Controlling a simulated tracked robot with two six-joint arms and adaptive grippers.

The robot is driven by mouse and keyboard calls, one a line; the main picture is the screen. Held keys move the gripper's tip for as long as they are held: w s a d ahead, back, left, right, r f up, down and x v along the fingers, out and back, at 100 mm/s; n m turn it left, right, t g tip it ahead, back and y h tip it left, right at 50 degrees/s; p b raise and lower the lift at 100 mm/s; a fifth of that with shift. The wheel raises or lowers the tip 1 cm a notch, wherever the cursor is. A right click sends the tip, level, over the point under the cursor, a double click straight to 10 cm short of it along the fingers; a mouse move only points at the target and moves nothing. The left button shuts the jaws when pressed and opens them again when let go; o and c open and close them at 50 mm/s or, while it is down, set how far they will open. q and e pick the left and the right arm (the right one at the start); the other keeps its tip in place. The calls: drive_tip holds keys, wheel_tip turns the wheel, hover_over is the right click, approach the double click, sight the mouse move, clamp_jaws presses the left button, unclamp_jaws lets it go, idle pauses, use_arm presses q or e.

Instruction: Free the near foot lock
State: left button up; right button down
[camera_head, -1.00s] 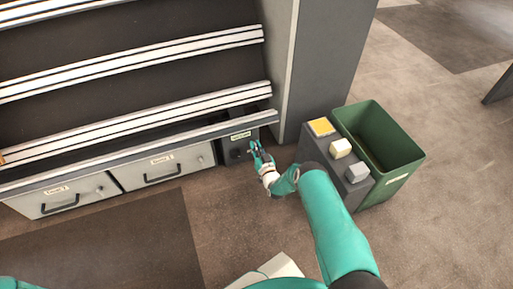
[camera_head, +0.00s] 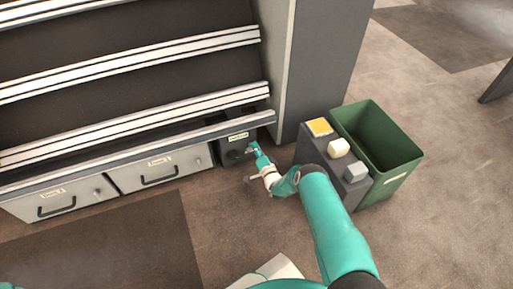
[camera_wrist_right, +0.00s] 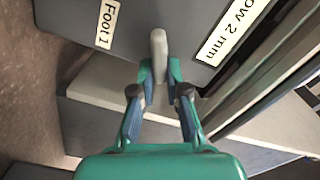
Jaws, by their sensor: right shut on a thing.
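A dark grey foot box (camera_head: 226,159) with a pale label and a round dark knob (camera_head: 234,155) stands low at the right end of the rack. My right gripper (camera_head: 256,150) is at its right front side. In the right wrist view the gripper (camera_wrist_right: 158,75) is shut on a light grey lever (camera_wrist_right: 158,45), whose rounded top sticks out beyond the fingertips. My left gripper is out of view.
Drawers with black handles (camera_head: 160,174) lie left of the foot box. A grey pillar (camera_head: 318,70) stands behind right. A button box (camera_head: 338,168) with yellow, cream and grey blocks and a green bin (camera_head: 385,150) stand close to my right arm. The floor in front is clear.

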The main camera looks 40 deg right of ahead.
drive_tip(key=m, duration=0.3)
drive_tip(key=f+m, duration=0.1)
drive_tip(key=m, duration=0.1)
drive_tip(key=shift+s+d, duration=0.15)
drive_tip(key=shift+d, duration=0.2)
drive_tip(key=shift+m, duration=0.3)
drive_tip(key=c, duration=1.2)
unclamp_jaws()
drive_tip(key=shift+a, duration=0.15)
drive_tip(key=v, duration=1.2)
